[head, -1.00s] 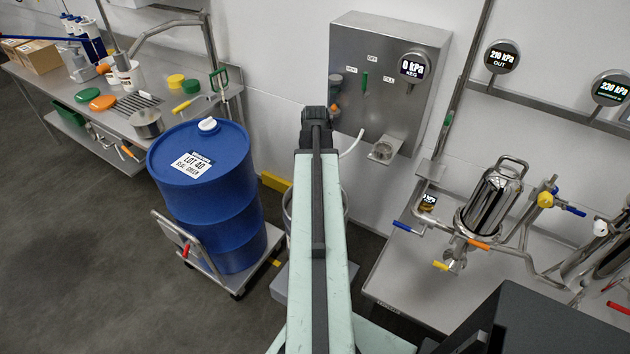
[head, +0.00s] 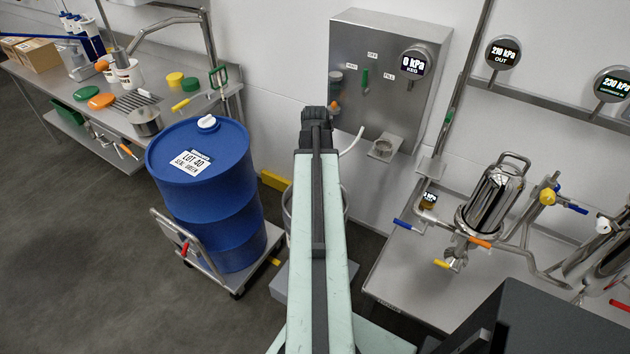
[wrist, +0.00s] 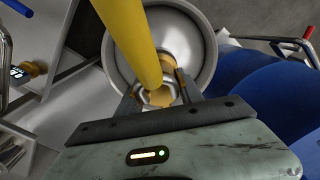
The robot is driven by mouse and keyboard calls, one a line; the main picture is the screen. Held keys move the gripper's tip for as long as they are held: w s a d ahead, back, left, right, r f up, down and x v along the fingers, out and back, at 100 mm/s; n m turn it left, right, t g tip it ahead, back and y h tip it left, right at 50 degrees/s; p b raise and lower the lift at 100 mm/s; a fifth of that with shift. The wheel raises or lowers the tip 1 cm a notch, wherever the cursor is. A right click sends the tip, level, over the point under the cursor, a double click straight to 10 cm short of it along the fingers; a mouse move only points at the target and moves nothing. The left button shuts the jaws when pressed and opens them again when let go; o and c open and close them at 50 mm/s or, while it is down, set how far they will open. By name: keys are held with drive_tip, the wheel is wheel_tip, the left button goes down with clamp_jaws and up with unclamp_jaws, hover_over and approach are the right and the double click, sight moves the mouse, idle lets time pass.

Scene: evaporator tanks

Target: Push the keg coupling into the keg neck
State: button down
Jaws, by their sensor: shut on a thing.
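The steel keg (wrist: 205,62) shows in the wrist view as a round, dished top just beyond my gripper. In the head view only a bit of its rim (head: 287,212) shows beside my arm. My gripper (wrist: 160,98) is shut on the keg coupling (wrist: 157,97), a metal hex piece with a thick yellow part (wrist: 137,40) crossing the view above it. The coupling is over the middle of the keg top. Brass-coloured metal shows there, but the neck is mostly hidden, so I cannot tell how deep the coupling sits. My arm hides the gripper in the head view.
A blue drum (head: 205,185) on a trolley (head: 242,272) stands left of the keg. A steel wall panel (head: 385,50) with a gauge reading 0 kPa (head: 413,64) is behind. A steel bench (head: 425,275) with piping and a filter housing (head: 492,200) is on the right.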

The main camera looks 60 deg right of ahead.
drive_tip(key=shift+f+b, duration=0.95)
drive_tip(key=shift+f, duration=0.1)
drive_tip(key=c, duration=0.7)
unclamp_jaws()
drive_tip(key=shift+r, duration=0.1)
drive_tip(key=shift+r, duration=0.15)
wheel_tip(320, 180, up, 7)
drive_tip(key=p, duration=0.7)
